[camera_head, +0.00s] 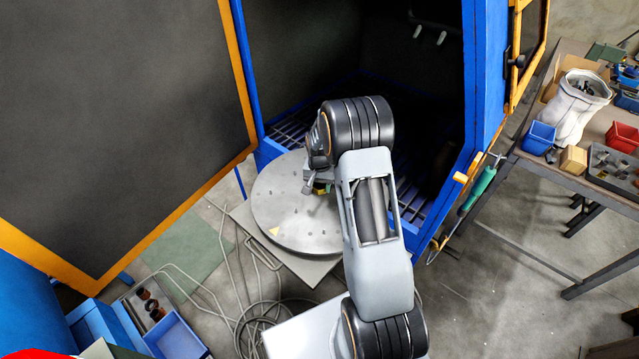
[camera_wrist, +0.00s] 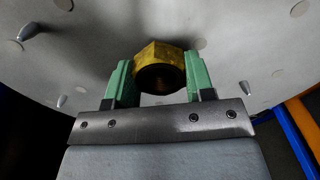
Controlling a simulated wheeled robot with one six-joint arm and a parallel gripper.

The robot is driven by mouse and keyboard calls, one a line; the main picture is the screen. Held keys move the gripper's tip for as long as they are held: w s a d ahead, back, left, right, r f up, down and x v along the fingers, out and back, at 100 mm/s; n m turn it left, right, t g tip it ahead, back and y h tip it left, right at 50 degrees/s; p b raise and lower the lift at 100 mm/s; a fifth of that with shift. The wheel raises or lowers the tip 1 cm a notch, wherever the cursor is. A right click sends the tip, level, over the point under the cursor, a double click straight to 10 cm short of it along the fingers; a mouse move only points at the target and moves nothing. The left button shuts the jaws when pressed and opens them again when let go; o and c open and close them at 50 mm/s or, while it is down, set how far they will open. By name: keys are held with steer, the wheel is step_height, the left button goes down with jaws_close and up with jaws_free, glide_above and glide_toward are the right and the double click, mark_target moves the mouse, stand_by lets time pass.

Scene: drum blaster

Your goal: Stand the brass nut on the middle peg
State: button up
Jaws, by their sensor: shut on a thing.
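The brass nut (camera_wrist: 160,67) is a yellow hexagonal ring with a dark bore. My gripper (camera_wrist: 159,83) is shut on it, with green-padded fingers at its left and right sides. In the head view the gripper (camera_head: 319,186) is over the round grey disc (camera_head: 285,225), and a small bit of yellow shows at its tip. Several small pegs stand on the disc; one peg (camera_wrist: 30,31) shows at upper left in the wrist view and another (camera_wrist: 245,88) at right. I cannot tell which is the middle peg. The gap between nut and disc is unclear.
The disc sits before the open blue cabinet (camera_head: 255,75), whose orange-framed door (camera_head: 130,120) stands open at left. Loose cables (camera_head: 250,315) lie on the floor below.

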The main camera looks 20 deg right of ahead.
steer(key=shift+f, duration=0.15)
steer(key=o, duration=1.1)
steer(key=shift+c, duration=0.2)
step_height(320, 180, up, 15)
steer(key=s+a+b, duration=0.2)
steer(key=s+a+r+n+t, duration=0.1)
steer(key=s+a+r+n, duration=0.1)
steer(key=s, duration=0.4)
steer(key=s+a+r+n+t, duration=0.2)
steer(key=s+a, duration=0.1)
steer(key=s, duration=0.4)
steer(key=s+a+r+n+t, duration=0.1)
steer(key=s+a+r+n, duration=0.1)
steer(key=s, duration=0.5)
steer(key=shift+a+r+n, duration=0.25)
steer(key=shift+a+n, duration=0.25)
steer(key=shift+a, duration=0.35)
